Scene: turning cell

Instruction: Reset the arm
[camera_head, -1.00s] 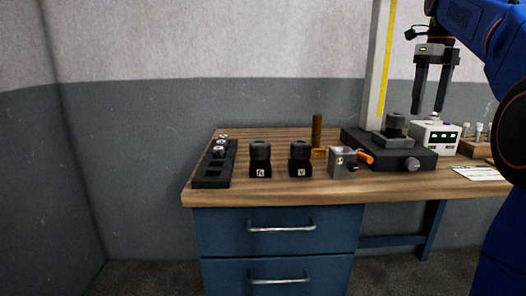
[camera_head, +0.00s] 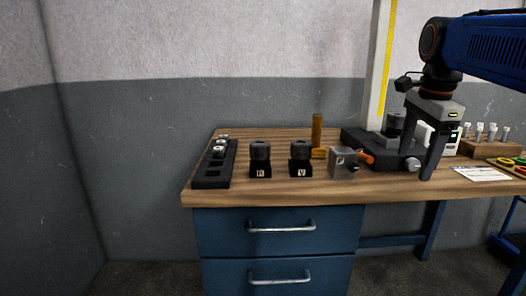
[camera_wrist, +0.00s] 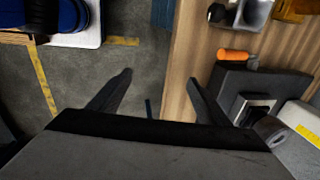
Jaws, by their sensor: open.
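My gripper (camera_head: 418,162) hangs from my blue arm at the right of the head view, fingers pointing down. Its fingers are apart with nothing between them. It is in front of the black fixture (camera_head: 384,151) with a dark round part on it, near the front edge of the wooden bench (camera_head: 290,190). In the wrist view the gripper (camera_wrist: 160,80) shows two spread fingers, with floor and the bench edge below and the black fixture (camera_wrist: 232,82) by the right finger.
A wooden rack (camera_head: 484,149) and white sheet (camera_head: 480,173) are at the right.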

